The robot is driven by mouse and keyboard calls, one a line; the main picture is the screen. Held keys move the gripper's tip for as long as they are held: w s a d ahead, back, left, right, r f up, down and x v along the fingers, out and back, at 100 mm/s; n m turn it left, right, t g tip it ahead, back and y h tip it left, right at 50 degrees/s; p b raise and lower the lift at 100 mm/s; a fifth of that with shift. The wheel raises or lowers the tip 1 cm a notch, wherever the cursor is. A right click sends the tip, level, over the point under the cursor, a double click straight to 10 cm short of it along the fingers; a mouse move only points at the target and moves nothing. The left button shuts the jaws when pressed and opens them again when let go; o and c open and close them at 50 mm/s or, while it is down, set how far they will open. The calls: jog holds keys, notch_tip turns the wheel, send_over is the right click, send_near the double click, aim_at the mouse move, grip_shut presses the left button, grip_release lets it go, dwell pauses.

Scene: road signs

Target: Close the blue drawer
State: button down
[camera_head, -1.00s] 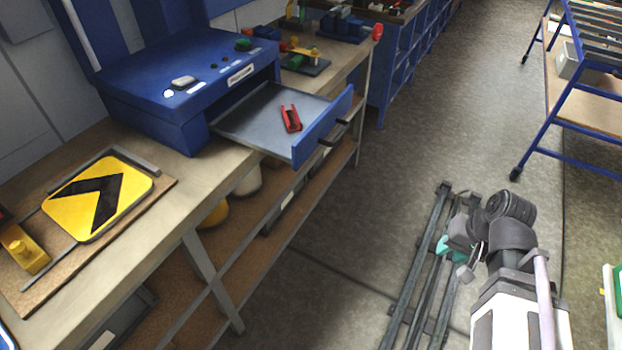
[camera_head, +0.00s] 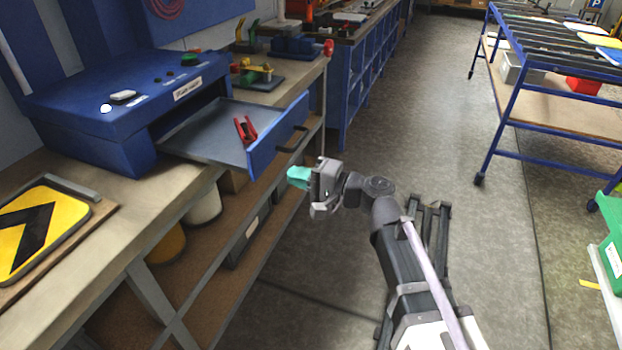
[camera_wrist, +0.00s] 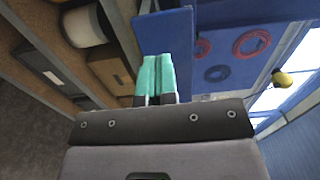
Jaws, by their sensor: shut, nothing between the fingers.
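The blue drawer (camera_head: 277,138) stands pulled out of the blue cabinet (camera_head: 130,110) on the workbench. Its front panel carries a dark handle, and its grey tray holds a red tool (camera_head: 245,129). My gripper (camera_head: 298,177) is shut and empty. The handle cannot be made out there.
The workbench edge (camera_head: 150,235) and its lower shelf with pots lie left of my arm. A yellow-black sign (camera_head: 40,230) lies on the bench. A blue wheeled rack (camera_head: 500,110) stands at the right. The floor between is clear.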

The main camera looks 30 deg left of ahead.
aim_at(256, 165)
jog(key=a, duration=0.8)
jog(key=shift+s, duration=0.35)
jog(key=shift+w, duration=0.1)
